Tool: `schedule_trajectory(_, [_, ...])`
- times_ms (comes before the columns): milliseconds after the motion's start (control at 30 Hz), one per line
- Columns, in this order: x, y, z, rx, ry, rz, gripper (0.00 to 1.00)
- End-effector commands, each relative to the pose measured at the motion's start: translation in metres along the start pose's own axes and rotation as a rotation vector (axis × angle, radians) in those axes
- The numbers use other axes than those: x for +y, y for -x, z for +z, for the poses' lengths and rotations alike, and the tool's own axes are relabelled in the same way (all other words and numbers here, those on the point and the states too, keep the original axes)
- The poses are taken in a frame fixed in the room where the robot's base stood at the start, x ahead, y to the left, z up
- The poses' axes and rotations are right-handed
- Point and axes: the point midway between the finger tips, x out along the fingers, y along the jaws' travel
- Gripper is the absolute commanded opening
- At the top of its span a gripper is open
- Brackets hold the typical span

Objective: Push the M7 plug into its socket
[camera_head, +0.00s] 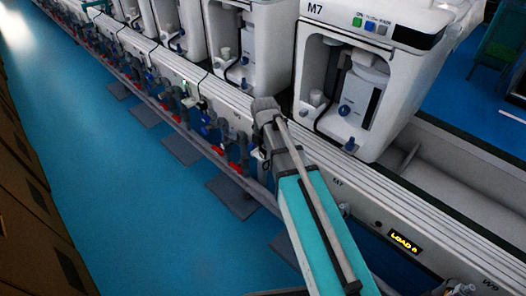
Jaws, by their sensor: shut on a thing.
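The machine marked M7 (368,75) stands on the long grey rail (400,205), at the upper right in the head view. My teal and grey arm reaches up from the bottom edge to the rail in front of and left of M7. Its grey end covers part of the rail. I cannot make out my gripper's fingers; they are hidden behind the arm or too small to tell. I cannot pick out the M7 plug or its socket. The rail's side face below M7 is partly covered by my arm.
Several similar machines (245,45) run along the rail to the upper left. Grey pipes with red and blue fittings (212,130) line the rail's side. A lit yellow sign (404,243) is on the side at lower right. The blue floor (120,190) at left is open.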

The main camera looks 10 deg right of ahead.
Motion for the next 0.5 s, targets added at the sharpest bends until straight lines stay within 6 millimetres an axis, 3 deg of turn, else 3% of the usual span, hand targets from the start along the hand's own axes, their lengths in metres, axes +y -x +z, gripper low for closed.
schedule_trajectory(500, [-0.005, -0.014, 0.006, 0.0, -0.001, 0.0, 0.0])
